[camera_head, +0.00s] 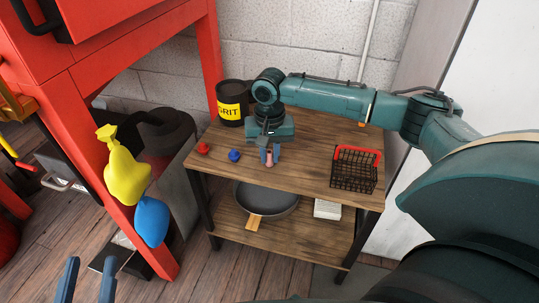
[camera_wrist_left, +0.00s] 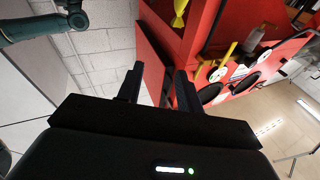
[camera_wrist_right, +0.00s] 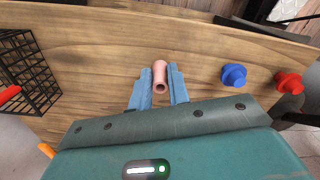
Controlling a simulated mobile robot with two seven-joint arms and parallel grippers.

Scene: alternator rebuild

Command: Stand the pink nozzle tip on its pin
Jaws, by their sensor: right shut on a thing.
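The pink nozzle tip (camera_head: 269,159) is between the fingers of my right gripper (camera_head: 269,154), low over the wooden table top (camera_head: 310,160). In the right wrist view the pink tip (camera_wrist_right: 159,73) is a hollow tube with its open end toward the camera, and my right gripper (camera_wrist_right: 160,85) is shut on it. I cannot tell whether it touches the wood. Its pin is not visible. A blue tip (camera_head: 234,155) and a red tip (camera_head: 203,148) stand in line beside it. My left gripper (camera_head: 88,282) is open and empty, away from the table.
A black GRIT can (camera_head: 231,110) stands at the back left. A pan (camera_head: 266,203) sits on the lower shelf. A red cabinet (camera_head: 95,80) is at the left.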

